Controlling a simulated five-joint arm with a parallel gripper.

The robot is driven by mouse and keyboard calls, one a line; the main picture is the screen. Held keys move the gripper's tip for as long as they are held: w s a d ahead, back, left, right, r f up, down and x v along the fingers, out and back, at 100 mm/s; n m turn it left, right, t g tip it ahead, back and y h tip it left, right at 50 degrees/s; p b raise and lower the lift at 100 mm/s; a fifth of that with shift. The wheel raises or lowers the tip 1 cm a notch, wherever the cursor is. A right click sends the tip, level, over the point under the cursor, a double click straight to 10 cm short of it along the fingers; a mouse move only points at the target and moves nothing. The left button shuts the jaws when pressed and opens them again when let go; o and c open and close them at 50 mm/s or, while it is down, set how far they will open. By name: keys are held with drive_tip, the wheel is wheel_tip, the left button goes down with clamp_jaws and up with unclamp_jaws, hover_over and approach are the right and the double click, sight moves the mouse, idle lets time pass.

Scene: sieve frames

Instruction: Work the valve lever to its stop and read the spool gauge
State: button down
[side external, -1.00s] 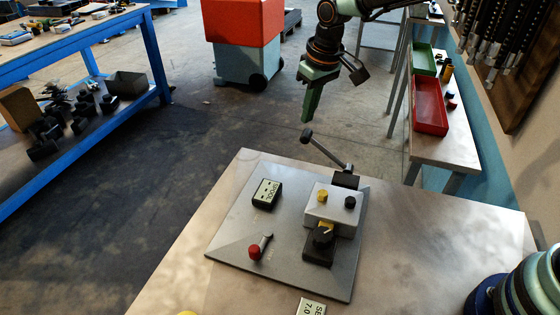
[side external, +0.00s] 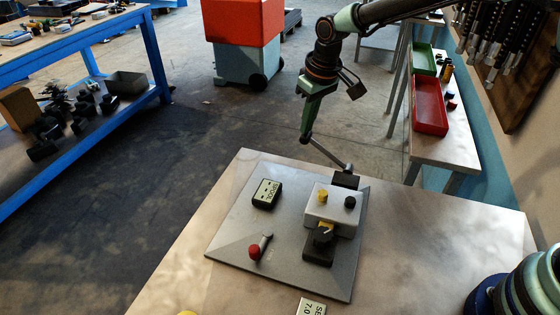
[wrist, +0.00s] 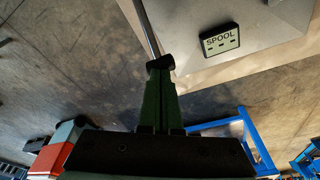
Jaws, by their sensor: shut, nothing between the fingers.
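The valve lever (side external: 330,155) is a grey rod rising up and left from a black pivot behind the valve block (side external: 333,210). Its dark knob shows in the wrist view (wrist: 160,63). My gripper (side external: 305,138) is shut and empty, with its green fingertips at the knob; they look touching or nearly so. In the wrist view the fingertips (wrist: 159,75) end right at the knob. The spool gauge (side external: 266,193) sits on the grey plate left of the block. In the wrist view the gauge (wrist: 220,41) reads SPOOL with dashes and no number.
The grey plate (side external: 230,245) lies on a table (side external: 440,260). It also carries a small red-knobbed lever (side external: 255,252) and a black dial (side external: 323,236). A second small display (side external: 311,307) is at the front edge. A shelf with red (side external: 429,105) and green trays stands right.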

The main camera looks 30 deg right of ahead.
drive_tip(key=shift+w+a+f, duration=0.25)
drive_tip(key=shift+f, duration=0.35)
drive_tip(key=shift+w+a+f, duration=0.3)
drive_tip(key=shift+f, duration=0.4)
drive_tip(key=shift+w+a+f, duration=0.15)
drive_tip(key=shift+f, duration=0.45)
idle(0.4)
drive_tip(key=shift+w+a+f, duration=0.15)
drive_tip(key=shift+f, duration=0.4)
